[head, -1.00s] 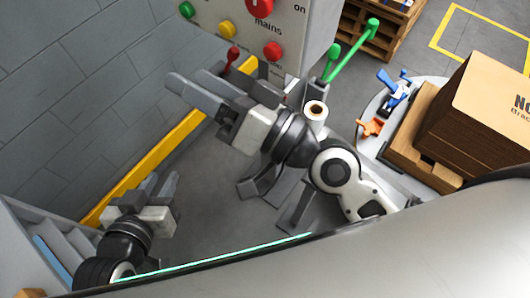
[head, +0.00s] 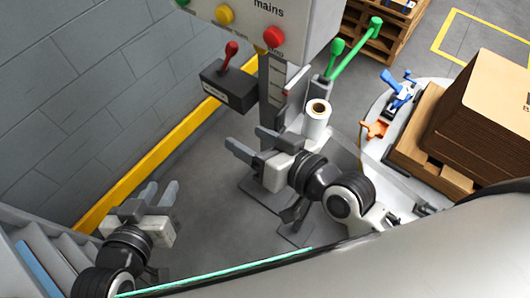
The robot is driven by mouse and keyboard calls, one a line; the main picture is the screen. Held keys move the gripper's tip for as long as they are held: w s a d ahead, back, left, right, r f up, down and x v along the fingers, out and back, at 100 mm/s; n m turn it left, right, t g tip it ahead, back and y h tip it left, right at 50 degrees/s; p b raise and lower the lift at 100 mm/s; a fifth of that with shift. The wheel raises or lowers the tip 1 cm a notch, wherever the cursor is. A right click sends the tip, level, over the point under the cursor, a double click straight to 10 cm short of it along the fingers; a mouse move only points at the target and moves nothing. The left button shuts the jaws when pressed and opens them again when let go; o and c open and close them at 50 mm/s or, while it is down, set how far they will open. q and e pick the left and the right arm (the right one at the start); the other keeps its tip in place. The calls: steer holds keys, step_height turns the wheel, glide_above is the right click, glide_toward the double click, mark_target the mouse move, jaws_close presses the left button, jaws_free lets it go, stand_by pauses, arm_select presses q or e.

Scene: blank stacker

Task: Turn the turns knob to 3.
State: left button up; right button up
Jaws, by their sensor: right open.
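No turns knob shows in this view. The grey control panel (head: 309,22) is at the top, cut off by the frame edge. On it I see a green button at the very top, a yellow button (head: 224,14), a red button (head: 273,37) and the word "mains". My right gripper (head: 254,140) is open and empty, below the panel and apart from it. My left gripper (head: 159,190) is open and empty at the lower left, well away from the panel.
A dark box with a red lever (head: 229,56) sits below the panel. A white film roll (head: 317,118) stands close to my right gripper. Green levers (head: 358,44) rise behind it. A cardboard stack (head: 500,105) is at the right. A yellow rail (head: 150,160) runs along the wall.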

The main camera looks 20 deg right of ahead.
arm_select(q)
steer(key=shift+f+b, duration=0.4)
steer(key=shift+f, duration=0.2)
arm_select(e)
steer(key=shift+h, duration=0.7)
steer(key=shift+s+d+f, duration=0.1)
steer(key=shift+d+f, duration=0.25)
steer(key=shift+f, duration=0.35)
steer(key=shift+s+d+f, duration=0.1)
steer(key=shift+d+f, duration=0.2)
steer(key=shift+f, duration=0.45)
steer(key=shift+s+d+f, duration=0.1)
steer(key=shift+d+f, duration=0.25)
steer(key=shift+f, duration=0.35)
arm_select(q)
steer(key=shift+f, duration=0.1)
step_height(320, 180, down, 8)
steer(key=a+g, duration=0.1)
steer(key=shift+s+a+y, duration=0.15)
steer(key=shift+s+y, duration=0.1)
steer(key=shift+y, duration=0.15)
arm_select(e)
steer(key=s+d+f+g+h, duration=0.2)
steer(key=d+f, duration=0.4)
steer(key=f, duration=0.4)
steer(key=shift+s+d+n+h, duration=0.4)
steer(key=shift+s+h, duration=0.3)
steer(key=shift+h, duration=0.2)
